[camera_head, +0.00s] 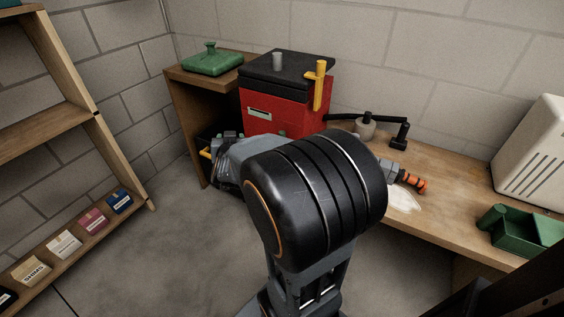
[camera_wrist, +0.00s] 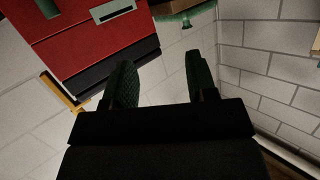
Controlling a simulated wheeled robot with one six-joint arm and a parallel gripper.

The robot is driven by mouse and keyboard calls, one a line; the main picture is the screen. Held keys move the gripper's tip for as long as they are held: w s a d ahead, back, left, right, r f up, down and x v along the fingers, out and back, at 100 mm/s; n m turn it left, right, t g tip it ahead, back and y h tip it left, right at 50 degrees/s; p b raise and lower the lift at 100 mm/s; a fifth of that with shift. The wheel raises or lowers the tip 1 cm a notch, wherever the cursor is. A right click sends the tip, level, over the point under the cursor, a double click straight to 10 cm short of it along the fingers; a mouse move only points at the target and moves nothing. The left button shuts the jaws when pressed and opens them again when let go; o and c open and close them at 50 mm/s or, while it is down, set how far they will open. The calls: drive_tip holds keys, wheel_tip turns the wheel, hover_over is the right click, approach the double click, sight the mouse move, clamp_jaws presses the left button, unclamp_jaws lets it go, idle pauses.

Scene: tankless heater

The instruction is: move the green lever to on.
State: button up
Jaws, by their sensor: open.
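The red box (camera_head: 283,108) with a dark top stands on the bench at the back. Its red front also shows upside down at upper left in the wrist view (camera_wrist: 95,35), with a pale framed slot (camera_wrist: 112,11). A dark green piece (camera_wrist: 47,8) is on that front, cut by the frame edge; it may be the green lever, but its setting cannot be read. A yellow lever (camera_head: 319,86) is on the box's right side. My gripper (camera_wrist: 159,62) is open, with nothing between its fingers, apart from the box.
A green lidded object (camera_head: 212,60) sits on the bench left of the box. A shelf (camera_head: 45,132) stands left; floor between is clear.

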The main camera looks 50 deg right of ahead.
drive_tip(key=s+d+f+m+g+h+b, duration=0.45)
drive_tip(key=d+f+h+b, duration=0.3)
drive_tip(key=d+f, duration=0.35)
drive_tip(key=b+x, duration=0.3)
drive_tip(key=x, duration=0.9)
drive_tip(key=shift+s+d+f+b, duration=0.1)
drive_tip(key=shift+d+b, duration=0.1)
drive_tip(key=shift+b, duration=0.2)
clamp_jaws()
